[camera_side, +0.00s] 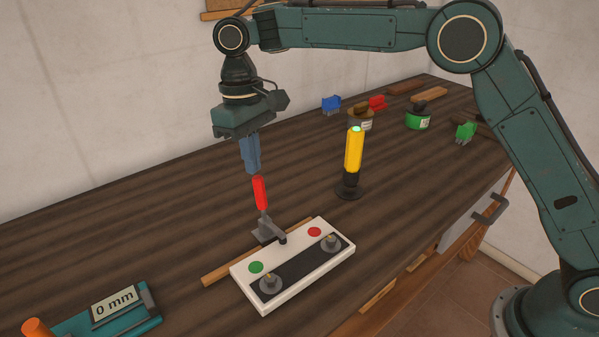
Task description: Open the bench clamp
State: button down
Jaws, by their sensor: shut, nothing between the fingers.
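The bench clamp (264,227) is a grey toggle clamp with a red handle (260,193) standing nearly upright. Its grey arm reaches over the back edge of a white panel (318,274), and its dark tip rests on or just over the panel. My gripper (253,171) points down right above the red handle. Its blue fingers are shut and empty. The fingertips appear close to the handle's top; I cannot tell whether they touch it.
The panel has a green button, a red button and two round metal posts. A yellow lamp-like cylinder (354,152) stands behind it on the right. A teal gauge reading 0 mm (152,299) sits at front left.

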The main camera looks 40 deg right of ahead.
jog(key=s+r+n+t, duration=0.4)
jog(key=s+n, duration=0.6)
jog(key=n, duration=0.3)
jog(key=shift+s+d+r+n+t, duration=0.3)
jog(key=shift+s+d+t, duration=0.1)
jog(key=shift+t, duration=0.2)
jog(key=shift+f, duration=0.2)
send_near(265, 208)
jog(key=s+f, duration=0.2)
jog(key=f, duration=0.1)
jog(key=shift+s+a, duration=0.1)
jog(key=shift+s, duration=0.25)
jog(key=w, duration=0.2)
jog(key=shift+w+f, duration=0.3)
jog(key=shift+w, duration=0.1)
jog(key=shift+w+f, duration=0.1)
jog(key=shift+w, duration=0.55)
